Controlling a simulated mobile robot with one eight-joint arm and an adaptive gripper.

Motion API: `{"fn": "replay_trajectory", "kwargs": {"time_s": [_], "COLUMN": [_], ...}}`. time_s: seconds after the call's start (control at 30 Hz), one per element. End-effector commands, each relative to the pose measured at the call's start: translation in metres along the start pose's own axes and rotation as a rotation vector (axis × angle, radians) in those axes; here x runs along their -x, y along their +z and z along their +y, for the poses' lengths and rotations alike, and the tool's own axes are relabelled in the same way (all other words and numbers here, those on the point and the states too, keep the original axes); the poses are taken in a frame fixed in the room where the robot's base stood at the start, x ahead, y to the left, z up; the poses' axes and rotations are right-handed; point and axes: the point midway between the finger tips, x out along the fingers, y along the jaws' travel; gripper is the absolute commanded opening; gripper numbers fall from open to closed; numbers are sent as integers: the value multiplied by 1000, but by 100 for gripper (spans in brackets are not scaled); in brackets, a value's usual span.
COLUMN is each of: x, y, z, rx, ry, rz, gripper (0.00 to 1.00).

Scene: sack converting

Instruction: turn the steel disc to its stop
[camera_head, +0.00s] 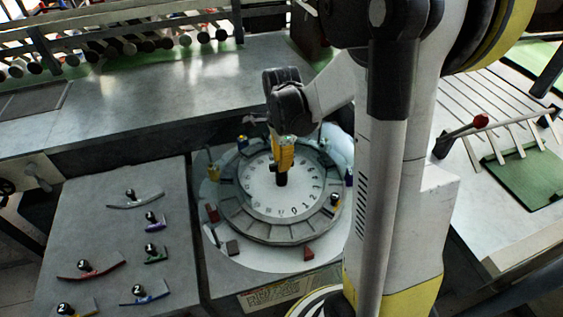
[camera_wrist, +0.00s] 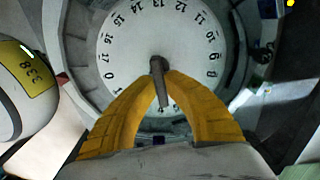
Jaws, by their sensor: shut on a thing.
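The pale steel disc (camera_head: 260,186) has a ring of dark numbers near its edge and sits inside a grey segmented ring (camera_head: 245,226). The disc also fills the upper middle of the wrist view (camera_wrist: 132,52). A dark narrow handle (camera_wrist: 158,66) stands at the disc's centre. My gripper (camera_head: 282,172) reaches down over the centre. Its yellow fingers close on the handle from both sides in the wrist view (camera_wrist: 161,84). I cannot make out which part is the stop. My arm hides some of the ground right of the ring.
Several small coloured blocks and posts stand around the ring, including a red one (camera_head: 308,254). A grey panel (camera_head: 110,225) on the left bears several curved coloured pieces with numbered knobs. A rack of bars (camera_head: 500,115) and a green pad (camera_head: 530,175) are at right.

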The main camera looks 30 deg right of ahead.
Motion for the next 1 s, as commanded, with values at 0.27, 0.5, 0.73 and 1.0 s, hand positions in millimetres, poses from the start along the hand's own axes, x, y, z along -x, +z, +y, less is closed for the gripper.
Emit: {"fn": "replay_trajectory", "kwargs": {"time_s": [0.27,0.5,0.73,1.0], "x": [0,0,0,0], "y": [0,0,0,0], "z": [0,0,0,0], "rx": [-40,-48,-47,-47], "ry": [1,1,1,0], "rz": [0,0,0,0], "gripper": [0,0,0,34]}}
